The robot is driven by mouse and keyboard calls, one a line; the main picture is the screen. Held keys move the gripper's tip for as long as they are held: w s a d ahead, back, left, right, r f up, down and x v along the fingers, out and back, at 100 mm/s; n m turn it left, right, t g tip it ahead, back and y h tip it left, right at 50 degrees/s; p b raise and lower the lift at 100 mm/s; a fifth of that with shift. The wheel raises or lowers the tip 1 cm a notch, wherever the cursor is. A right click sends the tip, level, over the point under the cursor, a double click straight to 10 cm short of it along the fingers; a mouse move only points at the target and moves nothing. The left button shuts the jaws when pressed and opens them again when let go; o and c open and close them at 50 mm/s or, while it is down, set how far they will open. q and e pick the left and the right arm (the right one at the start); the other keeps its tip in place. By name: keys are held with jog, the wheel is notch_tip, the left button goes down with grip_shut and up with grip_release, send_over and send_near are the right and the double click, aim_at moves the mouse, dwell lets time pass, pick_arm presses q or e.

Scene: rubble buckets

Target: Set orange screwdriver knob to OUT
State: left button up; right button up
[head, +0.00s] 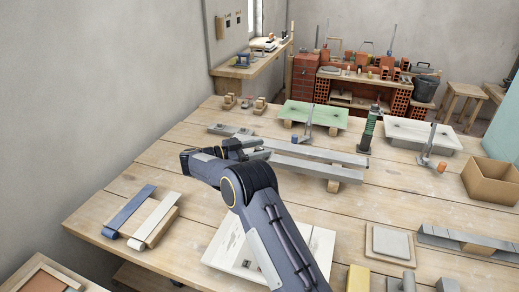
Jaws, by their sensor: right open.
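My right gripper (258,151) is over the middle of the workbench, fingers toward the right, open with nothing visible between its fingers. My right arm comes in from the bottom middle. A small orange cylinder (441,167) sits at the foot of a grey upright tool (429,145) on the right. I cannot tell which of these is the screwdriver knob, and no OUT marking is readable. My left gripper is not in view.
Long grey bars (305,165) lie just right of my gripper. A green-handled tool (370,128) stands behind them. A green board (314,115), a pale board (420,134) and a cardboard box (491,183) are farther back and right. A white board (318,246) lies partly under my arm.

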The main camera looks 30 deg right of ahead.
jog(key=w+a+b, duration=0.1)
jog(key=a, duration=0.6)
jog(key=shift+w, duration=0.15)
jog(key=shift+a, duration=0.1)
